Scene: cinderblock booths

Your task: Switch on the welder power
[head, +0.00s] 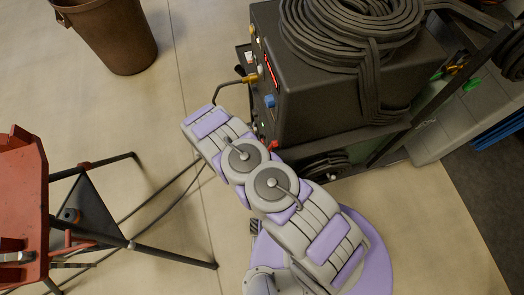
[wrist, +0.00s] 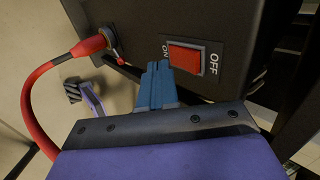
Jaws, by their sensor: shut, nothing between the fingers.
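The welder (head: 325,100) is a dark box with a coil of thick black cable on top, in the head view. In the wrist view its dark panel (wrist: 235,25) fills the top. A red rocker switch (wrist: 187,57) sits there, with "ON" printed at its left and "OFF" at its right. Which side is pressed in, I cannot tell. My gripper (wrist: 158,68) is shut and empty; its blue fingertips are close to the switch's left, ON end. I cannot tell whether they touch it. In the head view my arm hides the gripper.
A red cable (wrist: 38,95) with a plug runs from the panel, left of my fingers. A brown bin (head: 112,40) stands at the upper left. A red item on a dark-legged stand (head: 22,190) is at the left.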

